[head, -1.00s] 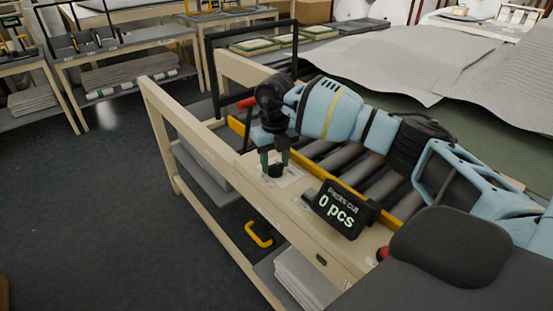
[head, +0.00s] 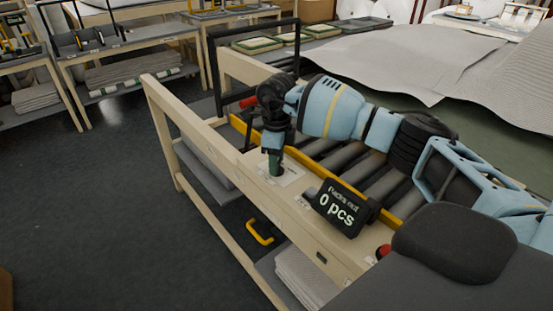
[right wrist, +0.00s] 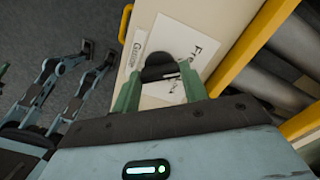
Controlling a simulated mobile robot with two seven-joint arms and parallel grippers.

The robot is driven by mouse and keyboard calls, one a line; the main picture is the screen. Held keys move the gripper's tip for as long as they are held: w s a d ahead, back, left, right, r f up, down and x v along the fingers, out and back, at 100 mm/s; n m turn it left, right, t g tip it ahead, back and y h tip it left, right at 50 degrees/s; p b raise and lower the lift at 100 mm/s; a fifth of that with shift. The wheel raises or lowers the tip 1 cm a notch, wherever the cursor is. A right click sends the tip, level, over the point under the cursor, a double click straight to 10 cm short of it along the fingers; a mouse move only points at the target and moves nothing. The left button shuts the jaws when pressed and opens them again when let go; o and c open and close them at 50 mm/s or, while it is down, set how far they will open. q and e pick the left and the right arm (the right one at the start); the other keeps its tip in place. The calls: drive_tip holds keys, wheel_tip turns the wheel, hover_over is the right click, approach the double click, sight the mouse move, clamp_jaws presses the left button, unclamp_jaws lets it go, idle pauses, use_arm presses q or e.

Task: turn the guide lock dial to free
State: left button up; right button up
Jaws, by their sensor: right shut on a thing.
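The guide lock dial (right wrist: 160,64) is a small dark knob on a white card (right wrist: 184,46) on the pale wooden rail. The card carries handwritten lettering that seems to begin "Fr"; the rest is partly hidden. My right gripper (head: 275,174) points down at the rail, and in the right wrist view its green fingers (right wrist: 160,88) are shut on the dial, one on each side. In the head view the fingers hide the dial. I cannot tell which mark the dial points at. My left gripper is not in view.
A black counter display (head: 340,208) reading "0 pcs" stands on the rail beside my right gripper. A yellow bar (head: 352,192) and grey rollers (head: 345,161) run behind it. A yellow handle (head: 259,232) is below the rail. The floor at left is clear.

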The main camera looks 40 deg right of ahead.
drive_tip(key=shift+n, duration=0.6)
drive_tip(key=o, duration=1)
drive_tip(key=shift+r, duration=0.15)
drive_tip(key=shift+r, duration=3.75)
